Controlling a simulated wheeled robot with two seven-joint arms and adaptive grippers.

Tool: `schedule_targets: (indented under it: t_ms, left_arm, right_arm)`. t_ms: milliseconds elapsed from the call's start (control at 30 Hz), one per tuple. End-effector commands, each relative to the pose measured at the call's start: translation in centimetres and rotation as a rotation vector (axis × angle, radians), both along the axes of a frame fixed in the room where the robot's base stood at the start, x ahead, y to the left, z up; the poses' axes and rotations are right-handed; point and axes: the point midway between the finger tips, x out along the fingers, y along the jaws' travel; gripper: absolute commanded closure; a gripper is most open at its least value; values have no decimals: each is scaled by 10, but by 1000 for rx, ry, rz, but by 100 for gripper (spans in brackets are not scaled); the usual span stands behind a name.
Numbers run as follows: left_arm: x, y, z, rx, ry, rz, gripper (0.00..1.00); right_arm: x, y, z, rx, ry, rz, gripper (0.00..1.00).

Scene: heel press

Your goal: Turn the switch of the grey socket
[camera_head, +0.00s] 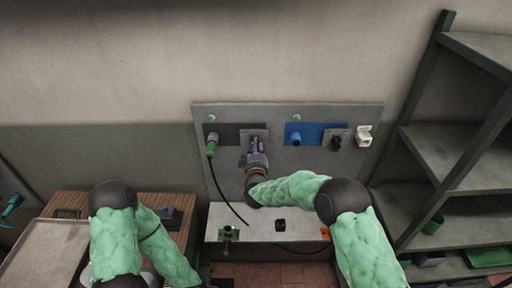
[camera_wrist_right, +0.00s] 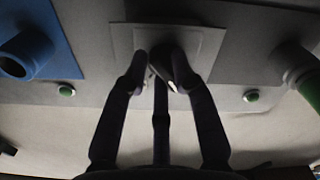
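The grey socket (camera_head: 222,133) is a dark grey plate at the left of the wall panel, with a green plug (camera_head: 211,146) in it. Its switch plate (camera_head: 253,132) is just to the right; it also shows in the right wrist view (camera_wrist_right: 205,40). My right gripper (camera_head: 257,147) is at this plate. In the right wrist view its fingers (camera_wrist_right: 161,68) come together around the dark switch knob (camera_wrist_right: 166,62), which they partly cover.
A blue socket (camera_head: 300,133) and its own dark switch (camera_head: 336,142) are to the right, beside a white fitting (camera_head: 364,135). A ledge (camera_head: 262,226) lies below the panel. A shelf unit (camera_head: 450,140) stands at right, a wooden table (camera_head: 150,205) at left.

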Motion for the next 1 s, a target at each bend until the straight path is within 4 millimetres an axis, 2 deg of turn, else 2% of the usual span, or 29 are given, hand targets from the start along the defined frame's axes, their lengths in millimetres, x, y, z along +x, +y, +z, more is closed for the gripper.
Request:
schedule_targets:
  t_ms: [67,467,667,1000]
  left_arm:
    - [0,0,0,0,0,0,44]
    - [0,0,-8,0,0,0,44]
    - [0,0,-27,0,0,0,44]
    - [0,0,-71,0,0,0,44]
  right_arm:
    - [0,0,0,0,0,0,100]
    - [0,0,-2,39,-1,-1,100]
    - [0,1,-5,147,-2,1,100]
    - [-1,2,-8,452,-2,1,100]
